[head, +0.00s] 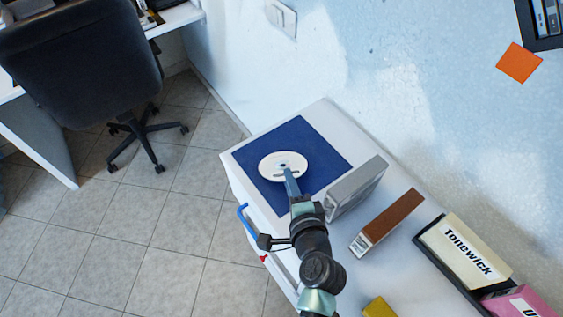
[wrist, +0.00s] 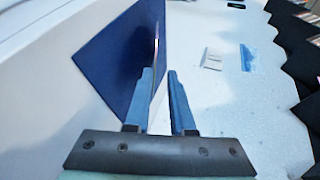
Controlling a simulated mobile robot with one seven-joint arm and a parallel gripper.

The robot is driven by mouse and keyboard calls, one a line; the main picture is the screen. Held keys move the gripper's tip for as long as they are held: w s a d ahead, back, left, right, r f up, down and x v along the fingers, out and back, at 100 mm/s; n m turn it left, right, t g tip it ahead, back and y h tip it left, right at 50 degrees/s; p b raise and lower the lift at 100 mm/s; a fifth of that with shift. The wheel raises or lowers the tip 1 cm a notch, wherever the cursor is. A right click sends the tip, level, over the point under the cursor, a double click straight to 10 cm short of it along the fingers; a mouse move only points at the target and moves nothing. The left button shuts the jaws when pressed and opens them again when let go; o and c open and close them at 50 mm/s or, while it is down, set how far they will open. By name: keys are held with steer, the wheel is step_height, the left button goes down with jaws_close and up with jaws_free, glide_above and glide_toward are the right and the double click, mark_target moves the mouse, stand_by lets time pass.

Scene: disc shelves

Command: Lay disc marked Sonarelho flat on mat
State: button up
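A white disc (head: 271,163) with a small hole in its middle lies over the blue mat (head: 325,149) in the head view, its face roughly level. No name on it can be read. My gripper (head: 290,180) reaches over the disc's near edge and is shut on it. In the wrist view the disc (wrist: 157,40) shows edge-on as a thin line between the two blue fingers (wrist: 160,95) of my gripper. The mat (wrist: 110,60) lies to one side of it, apparently a little apart from the disc. The exact height is hard to judge.
The mat lies on a white cabinet top (head: 325,112). A grey case (head: 356,188) stands close right of my gripper, with a brown case (head: 388,222) beyond. An office chair (head: 80,65) stands at left.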

steer(key=shift+p+v, duration=0.45)
steer(key=shift+v, duration=1.8)
step_height(320, 180, up, 7)
steer(key=s+p, duration=0.2)
steer(key=p, duration=0.4)
steer(key=shift+s+d, duration=0.3)
steer(key=shift+s, duration=0.05)
